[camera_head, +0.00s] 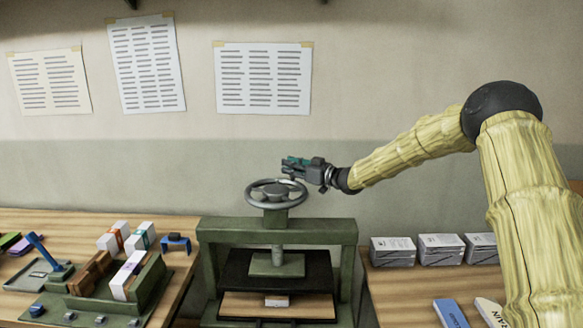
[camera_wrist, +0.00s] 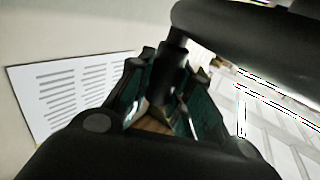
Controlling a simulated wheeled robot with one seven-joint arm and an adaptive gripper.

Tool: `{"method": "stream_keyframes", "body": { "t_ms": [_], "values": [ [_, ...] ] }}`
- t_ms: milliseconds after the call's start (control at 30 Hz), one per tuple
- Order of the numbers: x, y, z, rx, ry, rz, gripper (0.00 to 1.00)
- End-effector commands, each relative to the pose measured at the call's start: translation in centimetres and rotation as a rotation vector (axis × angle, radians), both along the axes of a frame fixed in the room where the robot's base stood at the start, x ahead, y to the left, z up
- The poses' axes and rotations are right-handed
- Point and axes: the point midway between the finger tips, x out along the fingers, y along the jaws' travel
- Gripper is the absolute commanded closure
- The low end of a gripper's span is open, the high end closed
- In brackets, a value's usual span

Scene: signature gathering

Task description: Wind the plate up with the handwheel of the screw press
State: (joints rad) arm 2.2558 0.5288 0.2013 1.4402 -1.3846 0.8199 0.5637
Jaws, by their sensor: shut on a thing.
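The screw press has a green frame (camera_head: 220,231) and stands in the gap between two wooden tables. Its grey handwheel (camera_head: 249,199) sits on top, above a screw. Below the screw is a green block on the dark plate (camera_head: 318,270), which lies above a wooden board (camera_head: 240,303). My gripper (camera_head: 291,166) is at the far right side of the wheel, just above its rim. In the wrist view, the green-padded fingers (camera_wrist: 165,88) close around a dark upright knob (camera_wrist: 174,62), which looks like the wheel's handle. Its lower end is hidden.
On the left table are a green rack (camera_head: 150,285) with boxes and a blue-handled stamp or punch (camera_head: 42,250). Several paper stacks (camera_head: 392,250) stand on the right table. Sheets (camera_head: 263,78) hang on the wall behind. My arm spans the right side.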

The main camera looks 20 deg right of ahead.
Motion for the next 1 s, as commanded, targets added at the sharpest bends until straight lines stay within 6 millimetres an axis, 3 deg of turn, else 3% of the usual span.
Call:
{"method": "stream_keyframes", "body": {
  "t_ms": [33, 67, 167, 600, 1000],
  "values": [
    [0.1, -0.1, 0.5, 0.001, -0.005, -0.002, 1.0],
    [0.1, -0.1, 0.5, 0.001, -0.005, -0.002, 0.74],
    [0.1, 0.0, 0.4, 0.001, -0.004, -0.001, 0.57],
    [-0.5, -0.5, 0.2, 0.0, -0.002, -0.001, 0.57],
    [-5.8, -4.6, 0.1, 0.002, -0.001, -0.001, 0.57]
  ]
}}
